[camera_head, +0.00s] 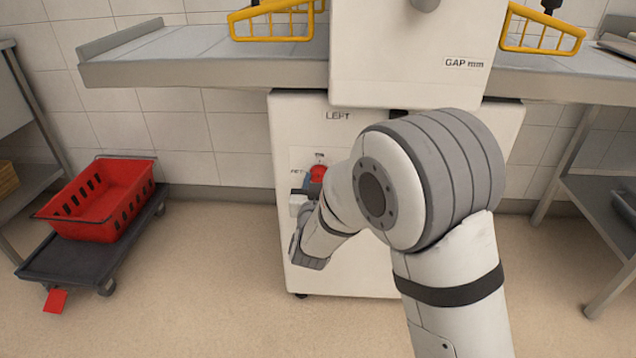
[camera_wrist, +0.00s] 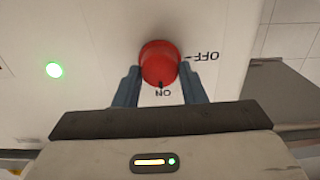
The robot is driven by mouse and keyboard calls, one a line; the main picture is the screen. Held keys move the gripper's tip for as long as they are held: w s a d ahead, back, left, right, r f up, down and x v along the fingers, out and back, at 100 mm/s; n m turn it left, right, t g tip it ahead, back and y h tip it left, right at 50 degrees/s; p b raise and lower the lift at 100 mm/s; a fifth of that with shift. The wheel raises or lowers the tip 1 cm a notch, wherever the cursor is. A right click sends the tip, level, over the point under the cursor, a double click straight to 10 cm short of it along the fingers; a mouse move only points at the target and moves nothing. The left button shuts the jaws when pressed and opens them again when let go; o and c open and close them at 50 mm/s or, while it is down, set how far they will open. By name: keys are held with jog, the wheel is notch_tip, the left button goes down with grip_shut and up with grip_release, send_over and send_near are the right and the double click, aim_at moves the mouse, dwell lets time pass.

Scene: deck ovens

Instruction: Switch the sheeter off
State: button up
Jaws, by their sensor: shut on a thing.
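The sheeter (camera_head: 400,60) is a white machine with grey side tables and a lower cabinet (camera_head: 365,265) marked LEFT. A red rotary knob (camera_head: 318,173) sits on the cabinet front, and it fills the middle of the wrist view (camera_wrist: 159,63). Its black pointer mark is at the ON label (camera_wrist: 163,93). The OFF label (camera_wrist: 204,56) is to the right of the knob in the wrist view. My gripper (camera_wrist: 160,88) is shut on the red knob, one blue-grey finger on each side. In the head view my arm hides part of the panel.
A green lamp (camera_wrist: 54,70) glows on the panel. Yellow guards (camera_head: 275,38) stand over the tables. A red crate (camera_head: 100,205) sits on a dark dolly (camera_head: 75,262) at left. Steel racks stand at both sides. The floor (camera_head: 200,310) in front is clear.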

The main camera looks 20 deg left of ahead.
jog(key=shift+c, duration=0.9)
jog(key=shift+n, duration=0.3)
jog(key=n+p, duration=0.2)
jog(key=shift+r+n, duration=0.1)
jog(key=shift+n, duration=0.2)
jog(key=n+p, duration=0.3)
jog(key=n, duration=0.2)
jog(key=shift+a, duration=0.1)
jog(key=n+p, duration=0.2)
jog(key=n, duration=0.2)
jog(key=shift+n+p, duration=0.3)
jog(key=shift+n, duration=0.1)
jog(key=n, duration=0.1)
jog(key=n+p, duration=0.1)
jog(key=n, duration=0.1)
jog(key=n+p, duration=0.1)
jog(key=shift+a+f+n, duration=0.1)
jog(key=shift+f+n, duration=0.15)
jog(key=shift+n, duration=0.15)
